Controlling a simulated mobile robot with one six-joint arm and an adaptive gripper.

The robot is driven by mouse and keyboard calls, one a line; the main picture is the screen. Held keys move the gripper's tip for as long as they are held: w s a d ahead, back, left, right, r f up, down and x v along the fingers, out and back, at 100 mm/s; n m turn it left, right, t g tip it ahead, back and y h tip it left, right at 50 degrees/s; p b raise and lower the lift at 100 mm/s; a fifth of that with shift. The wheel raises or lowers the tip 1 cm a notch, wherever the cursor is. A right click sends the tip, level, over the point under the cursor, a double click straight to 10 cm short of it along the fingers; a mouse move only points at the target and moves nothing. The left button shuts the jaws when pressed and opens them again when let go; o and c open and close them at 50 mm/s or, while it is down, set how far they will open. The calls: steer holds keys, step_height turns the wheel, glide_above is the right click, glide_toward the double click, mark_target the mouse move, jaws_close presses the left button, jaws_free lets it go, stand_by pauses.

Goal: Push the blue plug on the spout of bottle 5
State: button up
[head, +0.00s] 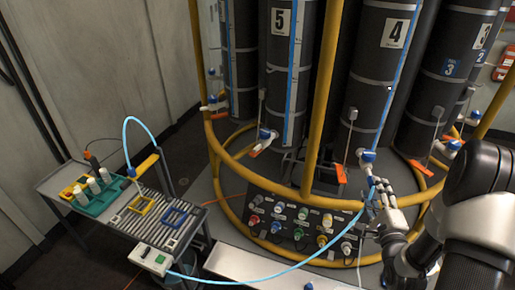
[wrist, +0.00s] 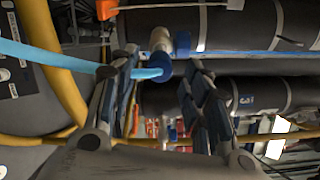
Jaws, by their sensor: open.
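Bottle 5 (head: 277,75) is a tall dark cylinder left of the middle in the head view. Its spout (head: 267,134) has blue on it, above an orange lever; I cannot tell whether that blue is a plug. A small blue piece (head: 308,286) is at the bottom edge, possibly a plug. My gripper (head: 377,186) is open below the spout of bottle 4 (head: 367,156), right of and apart from bottle 5's spout. In the wrist view, a light blue hose (wrist: 90,62) runs past the left finger to a blue collar (wrist: 160,66) at a white spout, between my open fingers.
Yellow rails (head: 318,110) ring the bottles. A panel of coloured knobs (head: 300,228) stands below, over a white bench (head: 240,270). A cart (head: 150,205) with racks and bottles stands left. The hose loops from the cart across the front of the panel.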

steer(key=shift+w, duration=1.45)
steer(key=shift+b, duration=0.5)
steer(key=shift+c, duration=0.4)
jaws_close()
steer(key=shift+s, duration=0.1)
steer(key=shift+s+b, duration=0.5)
steer(key=shift+s, duration=2.45)
